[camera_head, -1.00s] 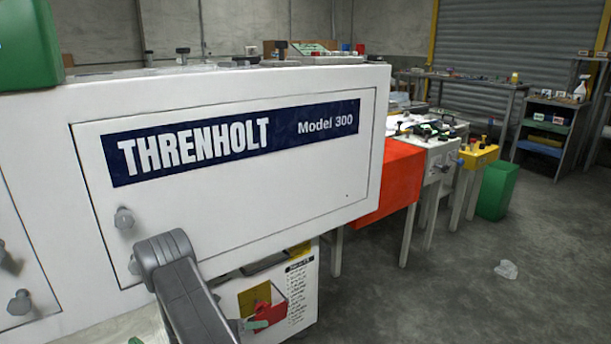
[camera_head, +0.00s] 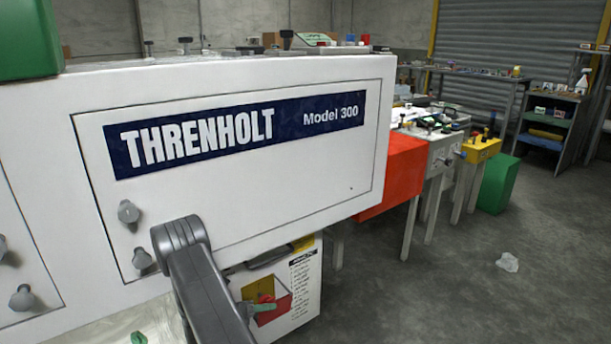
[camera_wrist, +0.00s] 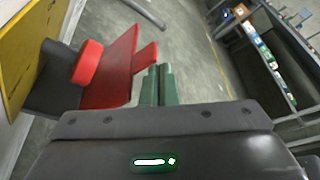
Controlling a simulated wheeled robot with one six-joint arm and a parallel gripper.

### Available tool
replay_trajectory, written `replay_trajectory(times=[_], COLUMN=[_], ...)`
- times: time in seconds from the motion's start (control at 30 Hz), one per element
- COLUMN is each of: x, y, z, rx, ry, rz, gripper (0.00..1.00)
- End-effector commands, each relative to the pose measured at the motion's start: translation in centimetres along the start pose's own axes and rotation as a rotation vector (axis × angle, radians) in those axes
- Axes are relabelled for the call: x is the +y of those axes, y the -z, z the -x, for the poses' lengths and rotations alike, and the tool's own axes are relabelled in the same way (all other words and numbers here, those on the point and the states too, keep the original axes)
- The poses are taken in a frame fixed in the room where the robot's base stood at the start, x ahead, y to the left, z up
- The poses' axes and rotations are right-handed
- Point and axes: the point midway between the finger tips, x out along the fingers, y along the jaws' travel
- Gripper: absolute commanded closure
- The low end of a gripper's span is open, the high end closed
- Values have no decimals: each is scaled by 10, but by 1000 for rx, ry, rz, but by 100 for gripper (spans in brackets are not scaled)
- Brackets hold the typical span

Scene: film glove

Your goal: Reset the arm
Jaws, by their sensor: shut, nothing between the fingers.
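My gripper (camera_wrist: 158,84) shows in the wrist view as two green fingers pressed together, with nothing between them. In the head view its green fingers (camera_head: 264,307) show low, near a red part (camera_head: 282,305) under the white machine. In the wrist view a flat red part with a round red knob (camera_wrist: 112,68) is just left of the fingers; I cannot tell whether they touch. My grey arm link crosses the head view at the bottom centre and hides part of the machine's lower side.
The white machine labelled THRENHOLT Model 300 (camera_head: 290,205) fills the left, with grey knobs (camera_head: 128,212). Behind it stand a red-sided bench (camera_head: 402,170), a yellow table (camera_head: 482,150) and a green bin (camera_head: 497,183). Open concrete floor (camera_head: 450,290) lies right, with a crumpled clear scrap (camera_head: 508,262).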

Motion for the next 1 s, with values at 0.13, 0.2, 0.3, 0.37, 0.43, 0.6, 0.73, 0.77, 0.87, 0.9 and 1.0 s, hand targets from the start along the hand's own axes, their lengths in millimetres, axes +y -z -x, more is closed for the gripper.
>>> replay_trajectory(times=[0.13, 0.2, 0.3, 0.37, 0.43, 0.6, 0.73, 0.77, 0.87, 0.9, 1.0], x=[-10, -13, -14, -14, -14, -11, -9, -8, -5, -4, -1], y=[22, 36, 55, 66, 75, 86, 95, 97, 104, 107, 114], z=[-8, -13, -20, -24, -27, -31, -34, -35, -37, -38, -40], rx=[2, 2, 1, 1, 1, 1, 2, 1, 2, 1, 0], ry=[2, 3, 2, -1, -11, -45, -70, -76, -95, -104, -122], rz=[8, 8, 6, -2, -35, -132, -202, -219, -274, -295, -349], gripper=[100, 100, 100, 100, 100, 100, 100, 100, 100, 100, 100])
